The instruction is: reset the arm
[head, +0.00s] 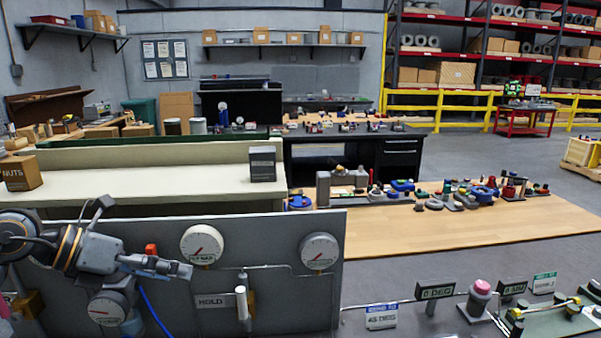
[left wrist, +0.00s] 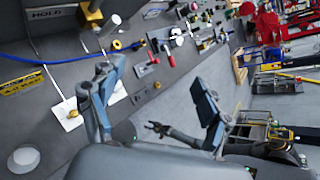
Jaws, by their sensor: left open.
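My left gripper (head: 160,267) reaches in from the left, in front of the grey gauge panel (head: 290,225). In the left wrist view its two fingers (left wrist: 158,95) stand wide apart with nothing between them. It seems clear of the panel's fittings, though the exact gap cannot be judged. In the left wrist view a dark arm, seemingly my right one, comes in from the right, and its small gripper (left wrist: 157,129) lies beyond the left fingers. Whether that gripper is open or shut is too small to tell. The head view does not show it.
The panel carries white gauges (head: 202,244), a HOLD label (head: 212,301) and a white handle (head: 242,302). A wooden table (head: 470,225) lies behind.

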